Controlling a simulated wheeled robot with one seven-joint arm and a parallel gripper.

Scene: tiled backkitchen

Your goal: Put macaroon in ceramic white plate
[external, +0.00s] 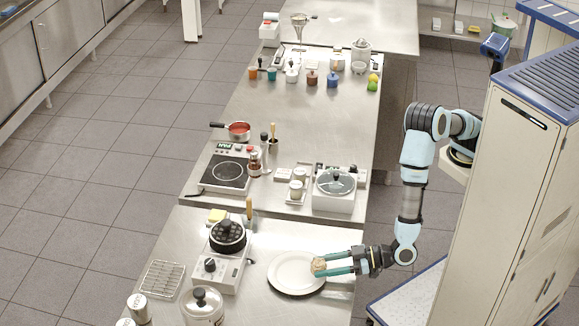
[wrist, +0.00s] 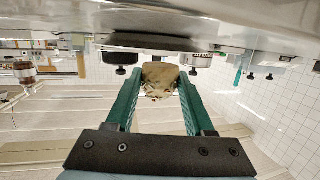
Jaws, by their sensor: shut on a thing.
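The macaroon (external: 319,267) is a small beige, rough-looking lump held between the green fingers of my gripper (external: 334,269). It also shows in the wrist view (wrist: 160,80), between the tips of both fingers. My gripper is shut on it and reaches in from the right. The ceramic white plate (external: 290,272) is round and lies on the steel counter. In the external view the macaroon overlaps the plate's right rim; I cannot tell whether it touches the plate. The plate cannot be made out clearly in the wrist view.
Left of the plate stand an appliance with a dark round top (external: 228,237), a wire rack (external: 162,279) and a lidded pot (external: 203,306). Behind are a hot plate (external: 226,173) and a glass-lidded cooker (external: 335,185). Bare counter (external: 300,236) lies just behind the plate.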

